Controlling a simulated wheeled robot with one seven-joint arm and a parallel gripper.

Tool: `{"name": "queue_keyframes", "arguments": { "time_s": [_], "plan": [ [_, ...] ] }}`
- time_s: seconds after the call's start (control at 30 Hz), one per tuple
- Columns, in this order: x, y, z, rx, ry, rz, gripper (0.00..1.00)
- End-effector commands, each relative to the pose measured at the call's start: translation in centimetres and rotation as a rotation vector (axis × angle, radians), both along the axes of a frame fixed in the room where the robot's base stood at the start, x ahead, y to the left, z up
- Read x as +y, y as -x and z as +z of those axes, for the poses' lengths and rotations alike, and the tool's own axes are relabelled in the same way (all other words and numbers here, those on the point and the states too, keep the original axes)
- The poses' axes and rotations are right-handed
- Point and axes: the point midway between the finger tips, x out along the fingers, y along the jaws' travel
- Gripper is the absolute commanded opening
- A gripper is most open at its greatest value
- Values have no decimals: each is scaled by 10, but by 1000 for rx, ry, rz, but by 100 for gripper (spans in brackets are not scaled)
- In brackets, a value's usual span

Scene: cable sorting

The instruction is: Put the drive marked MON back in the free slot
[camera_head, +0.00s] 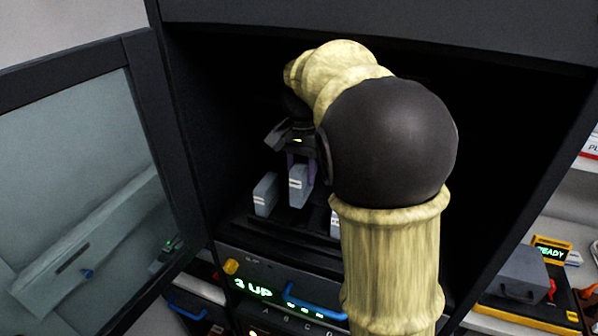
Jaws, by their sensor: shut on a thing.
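My gripper (301,168) reaches into the dark cabinet, with its purple fingers pointing down. It is shut on the top of a grey drive (299,190) that has a white label. The label is too small to read, so I cannot tell whether it says MON. The held drive is upright, just right of another grey drive (265,196) standing at the left. Part of a third drive (335,224) shows at the right, mostly behind my arm. I cannot tell whether the held drive touches the dock (240,256) below. The free slot is not clearly visible.
The dock front has a green display reading "3 UP", letters and a blue handle (314,305). A glass door (85,195) stands open at the left. Shelves at the right hold a unit reading "READY" (551,252). My arm hides the cabinet's middle and right.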

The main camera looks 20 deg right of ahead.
Motion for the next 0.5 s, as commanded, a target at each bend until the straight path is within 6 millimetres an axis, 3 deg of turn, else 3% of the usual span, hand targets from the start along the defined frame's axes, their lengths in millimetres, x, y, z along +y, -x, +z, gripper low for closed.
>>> {"name": "queue_keyframes", "arguments": {
  "time_s": [0.23, 0.5],
  "plan": [
    [1, 0, -6, -1, 1, 1, 0],
    [7, 0, -27, -1, 1, 13, 0]
  ]
}}
